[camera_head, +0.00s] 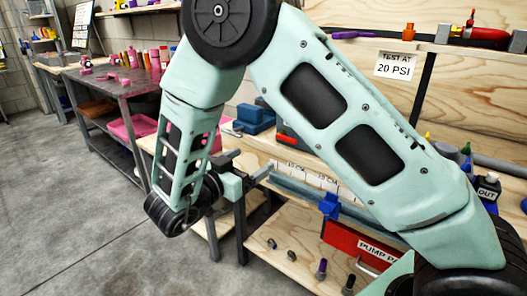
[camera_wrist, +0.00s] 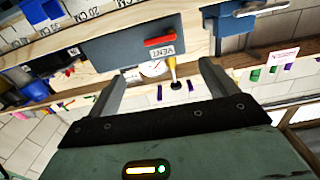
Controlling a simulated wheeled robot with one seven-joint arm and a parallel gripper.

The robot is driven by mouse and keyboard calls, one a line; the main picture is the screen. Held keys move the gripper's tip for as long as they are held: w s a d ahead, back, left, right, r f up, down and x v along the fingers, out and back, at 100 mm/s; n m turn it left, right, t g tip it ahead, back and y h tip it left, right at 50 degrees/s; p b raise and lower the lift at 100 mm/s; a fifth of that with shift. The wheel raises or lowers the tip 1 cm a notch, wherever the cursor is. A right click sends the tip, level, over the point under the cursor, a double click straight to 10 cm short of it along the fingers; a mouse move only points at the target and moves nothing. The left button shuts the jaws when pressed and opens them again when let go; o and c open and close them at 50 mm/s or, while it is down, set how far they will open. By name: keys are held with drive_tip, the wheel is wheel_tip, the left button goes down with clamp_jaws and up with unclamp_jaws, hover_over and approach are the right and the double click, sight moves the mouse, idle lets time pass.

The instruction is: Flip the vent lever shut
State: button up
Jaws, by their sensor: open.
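The vent lever (camera_wrist: 160,41) is a red bar on a grey-blue panel (camera_wrist: 115,50), beside a VENT label (camera_wrist: 165,51), in the upper middle of the wrist view. It lies nearly level in that picture. My gripper (camera_wrist: 162,72) is open, with its two fingers apart and nothing between them. The lever appears beyond the fingertips, and I see no contact. In the head view my gripper (camera_head: 248,166) is at the front edge of the wooden bench. I cannot clearly make out the lever there.
A white dial (camera_wrist: 153,69) and a yellow part with a dark tip (camera_wrist: 171,68) are near the panel. A blue vise-like part (camera_wrist: 240,18) is at upper right.

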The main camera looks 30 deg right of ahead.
drive_tip(key=v, duration=0.3)
drive_tip(key=shift+s+a, duration=0.1)
drive_tip(key=shift+a, duration=0.15)
